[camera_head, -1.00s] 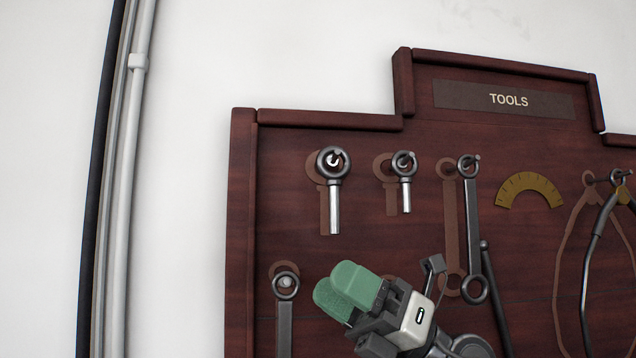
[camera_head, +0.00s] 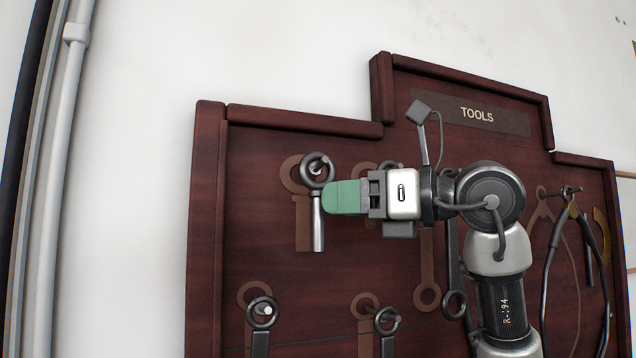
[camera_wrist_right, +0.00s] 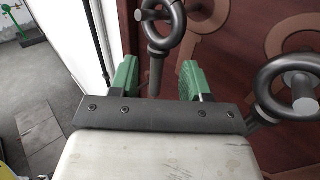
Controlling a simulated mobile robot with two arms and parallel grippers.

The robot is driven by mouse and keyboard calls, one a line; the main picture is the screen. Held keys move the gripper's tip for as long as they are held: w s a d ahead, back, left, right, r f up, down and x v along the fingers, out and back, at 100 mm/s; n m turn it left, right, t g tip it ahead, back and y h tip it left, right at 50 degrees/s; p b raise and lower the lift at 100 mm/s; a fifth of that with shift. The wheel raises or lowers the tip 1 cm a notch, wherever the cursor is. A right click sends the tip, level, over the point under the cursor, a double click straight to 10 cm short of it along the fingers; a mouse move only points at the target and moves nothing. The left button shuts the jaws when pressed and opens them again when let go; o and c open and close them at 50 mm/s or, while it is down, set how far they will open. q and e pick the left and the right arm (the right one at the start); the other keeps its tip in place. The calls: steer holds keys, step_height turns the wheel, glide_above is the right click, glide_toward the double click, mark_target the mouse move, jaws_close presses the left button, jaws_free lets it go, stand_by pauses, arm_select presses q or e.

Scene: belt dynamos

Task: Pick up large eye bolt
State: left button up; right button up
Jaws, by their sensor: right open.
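The large eye bolt (camera_head: 318,215) hangs by its ring from a peg at the upper left of the dark red tool board, shank down. My right gripper (camera_head: 340,197) has its green fingers at the bolt's upper shank, just below the ring. In the right wrist view the right gripper (camera_wrist_right: 158,78) is open, with one green finger on each side of the shank of the large eye bolt (camera_wrist_right: 157,45). Whether either finger touches the bolt cannot be told. The smaller eye bolt is mostly hidden behind the gripper in the head view; its ring (camera_wrist_right: 290,88) shows in the wrist view.
The tool board (camera_head: 260,135) has a raised rim. Two ringed tools (camera_head: 262,313) (camera_head: 387,320) hang below, and a caliper-like tool (camera_head: 560,235) hangs at the right. A pipe (camera_head: 60,150) runs up the white wall at the left.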

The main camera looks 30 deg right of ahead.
mark_target(315, 188)
steer(key=p+x, duration=0.3)
steer(key=x, duration=0.2)
steer(key=shift+w+a+r, duration=0.15)
steer(key=shift+a, duration=0.1)
steer(key=shift+w+a, duration=0.15)
steer(key=shift+w, duration=0.1)
steer(key=shift+s, duration=0.1)
steer(key=shift+c, duration=0.3)
jaws_close()
